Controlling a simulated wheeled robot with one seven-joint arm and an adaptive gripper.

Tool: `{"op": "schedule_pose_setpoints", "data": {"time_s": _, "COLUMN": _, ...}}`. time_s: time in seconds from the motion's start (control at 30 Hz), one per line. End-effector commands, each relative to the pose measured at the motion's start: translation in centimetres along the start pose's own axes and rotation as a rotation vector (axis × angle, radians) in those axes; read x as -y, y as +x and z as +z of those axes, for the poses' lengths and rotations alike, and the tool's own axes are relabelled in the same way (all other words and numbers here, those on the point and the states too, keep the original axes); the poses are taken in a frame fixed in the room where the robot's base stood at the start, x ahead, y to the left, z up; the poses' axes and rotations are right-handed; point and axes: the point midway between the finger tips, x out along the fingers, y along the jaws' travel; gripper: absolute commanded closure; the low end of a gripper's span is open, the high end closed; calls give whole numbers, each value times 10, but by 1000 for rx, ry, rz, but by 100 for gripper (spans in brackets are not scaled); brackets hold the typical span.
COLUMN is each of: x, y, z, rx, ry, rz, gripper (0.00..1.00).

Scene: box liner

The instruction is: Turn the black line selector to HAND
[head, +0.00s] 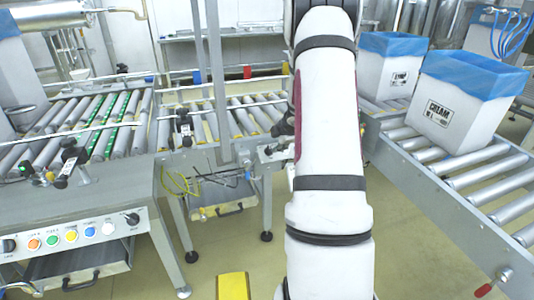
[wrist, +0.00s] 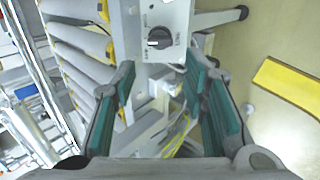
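A black selector knob (wrist: 159,38) sits on a light grey panel (wrist: 176,14) in the wrist view, just beyond my fingertips. Small lettering stands around it, too small to read surely, and its setting is unclear. In the head view a black knob (head: 132,219) sits at the right end of the control panel (head: 92,240); another black knob (head: 8,245) sits at the left end. I cannot tell surely which one the wrist view shows. My gripper (wrist: 160,66) is open and empty, its green-padded fingers apart below the knob. My arm hides most of it in the head view.
Coloured buttons (head: 53,240) line the panel between the knobs. Roller conveyors (head: 100,115) stand behind it, with yellow cables (head: 180,182) hanging nearby. White boxes with blue liners (head: 468,100) stand on the right conveyor. A yellow block (head: 233,286) lies on otherwise open floor.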

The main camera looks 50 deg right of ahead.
Motion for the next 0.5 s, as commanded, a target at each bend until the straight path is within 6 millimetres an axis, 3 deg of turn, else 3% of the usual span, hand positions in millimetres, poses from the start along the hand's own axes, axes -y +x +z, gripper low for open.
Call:
{"op": "schedule_pose_setpoints", "data": {"time_s": 0.2, "x": 2, "y": 47, "z": 0, "rx": 0, "ry": 0, "rz": -1, "gripper": 60}}
{"op": "schedule_pose_setpoints", "data": {"time_s": 0.5, "x": 1, "y": 92, "z": 0, "rx": 1, "ry": 1, "rz": 0, "gripper": 60}}
